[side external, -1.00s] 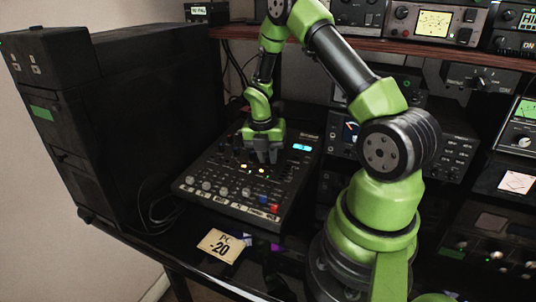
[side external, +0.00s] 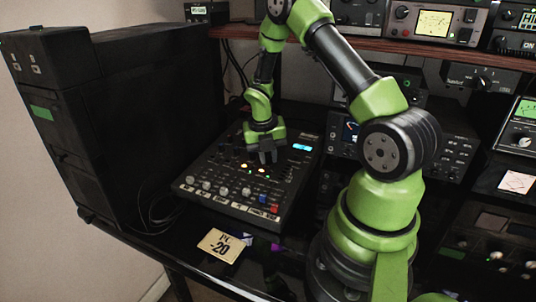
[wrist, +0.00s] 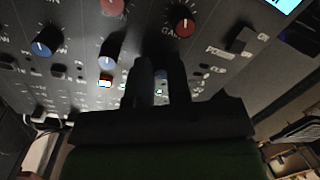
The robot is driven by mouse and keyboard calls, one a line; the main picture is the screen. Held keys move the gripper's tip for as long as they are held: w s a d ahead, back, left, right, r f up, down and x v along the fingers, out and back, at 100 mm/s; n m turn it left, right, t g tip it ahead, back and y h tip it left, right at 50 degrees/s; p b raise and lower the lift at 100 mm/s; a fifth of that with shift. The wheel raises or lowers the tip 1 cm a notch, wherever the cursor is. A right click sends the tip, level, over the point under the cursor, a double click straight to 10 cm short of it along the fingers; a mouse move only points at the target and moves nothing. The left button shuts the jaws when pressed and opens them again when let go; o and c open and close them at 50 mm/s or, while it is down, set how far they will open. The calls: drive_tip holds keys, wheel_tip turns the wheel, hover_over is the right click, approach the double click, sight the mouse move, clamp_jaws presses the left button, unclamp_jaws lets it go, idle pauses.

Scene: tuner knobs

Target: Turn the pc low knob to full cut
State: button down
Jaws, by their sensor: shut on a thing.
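The black mixer (side external: 222,205) lies on the desk with rows of small knobs and a lit blue display. My gripper (side external: 267,157) points down onto its upper middle, with the fingertips at the panel. In the wrist view my gripper (wrist: 162,68) has its two dark fingers close together, shut on a knob that they mostly hide. I cannot read that knob's label or pointer. A red gain knob (wrist: 182,25) sits just beyond the fingers. A blue knob (wrist: 112,47) and another blue knob (wrist: 45,43) sit to the left, with white pointer marks.
A lit orange button (wrist: 105,81) is left of the fingers. A tall black cabinet (side external: 130,120) stands left of the mixer. Radio equipment (side external: 460,145) and a wooden shelf (side external: 430,50) stand at the right and back.

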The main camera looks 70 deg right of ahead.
drive_tip(key=c, duration=1.1)
unclamp_jaws()
drive_tip(key=r, duration=0.3)
drive_tip(key=a+r, duration=0.1)
drive_tip(key=r, duration=0.5)
drive_tip(key=shift+w+a+r, duration=0.25)
drive_tip(key=shift+a+r, duration=0.05)
drive_tip(key=shift+r, duration=0.1)
